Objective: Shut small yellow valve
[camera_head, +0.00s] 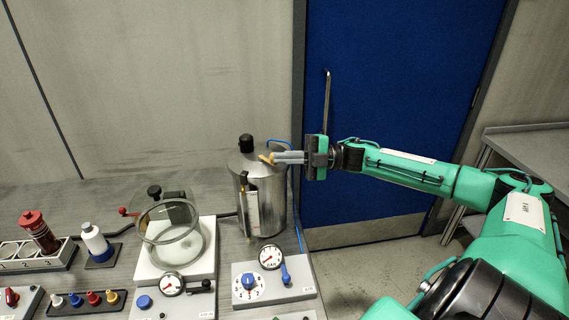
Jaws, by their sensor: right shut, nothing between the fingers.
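The small yellow valve (265,159) sits on top of the steel drum (270,200), near the right side of its lid. My right gripper (280,157) reaches in from the right, level with the lid, its fingers shut with nothing between them. The fingertips are at the yellow valve and partly cover it; whether they touch it I cannot tell. My left gripper is not in view.
A black knob (246,143) stands on the drum's lid. A glass vessel (178,236) on a white base, gauges and a panel with a blue-handled valve (286,273) stand in front. Bottles are at left. A blue door (390,90) is behind my right arm.

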